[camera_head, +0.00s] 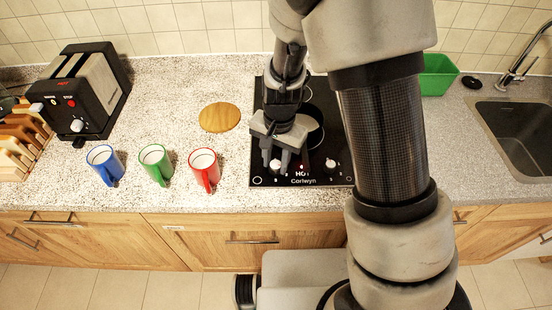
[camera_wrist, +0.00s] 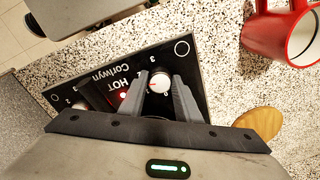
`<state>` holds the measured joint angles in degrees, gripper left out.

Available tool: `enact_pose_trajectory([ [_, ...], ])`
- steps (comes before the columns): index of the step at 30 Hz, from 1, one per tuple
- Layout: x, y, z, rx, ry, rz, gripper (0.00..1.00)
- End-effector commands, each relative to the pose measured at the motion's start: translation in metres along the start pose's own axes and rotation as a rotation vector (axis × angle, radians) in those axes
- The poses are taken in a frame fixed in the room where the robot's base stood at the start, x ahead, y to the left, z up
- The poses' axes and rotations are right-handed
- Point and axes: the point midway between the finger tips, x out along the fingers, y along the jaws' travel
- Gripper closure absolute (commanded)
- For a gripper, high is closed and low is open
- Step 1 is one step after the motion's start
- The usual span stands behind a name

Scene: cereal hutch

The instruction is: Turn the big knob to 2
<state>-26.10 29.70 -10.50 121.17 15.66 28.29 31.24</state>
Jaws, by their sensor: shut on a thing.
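The black hob panel (camera_head: 313,178) carries two white knobs along its front edge, with small numbers around them. My gripper (camera_head: 276,168) reaches down onto the left knob (camera_head: 275,164). In the wrist view this knob (camera_wrist: 160,84) sits between my two fingers (camera_wrist: 161,79), which are closed on its sides. A red mark shows on its white top, toward the picture's left. Which number it points at is hard to read.
A red light and "HOT" lettering (camera_wrist: 122,85) lie between the knobs. A pan on the hob is partly hidden by my arm. Red (camera_head: 204,169), green (camera_head: 156,164) and blue (camera_head: 105,165) mugs stand left of the hob. A round wooden board (camera_head: 220,117) lies behind them.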

Motion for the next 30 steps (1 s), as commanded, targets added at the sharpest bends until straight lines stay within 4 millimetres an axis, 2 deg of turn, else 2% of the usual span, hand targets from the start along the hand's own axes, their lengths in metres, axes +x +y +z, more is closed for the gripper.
enact_pose_trajectory([
  [12,-0.0016,-0.0017,-0.0009,0.2,0.014,-0.003,0.93],
  [29,-0.0011,-0.002,-0.0011,0.234,0.016,-0.004,0.93],
  [30,-0.0011,-0.002,-0.0012,0.233,0.016,-0.004,0.69],
])
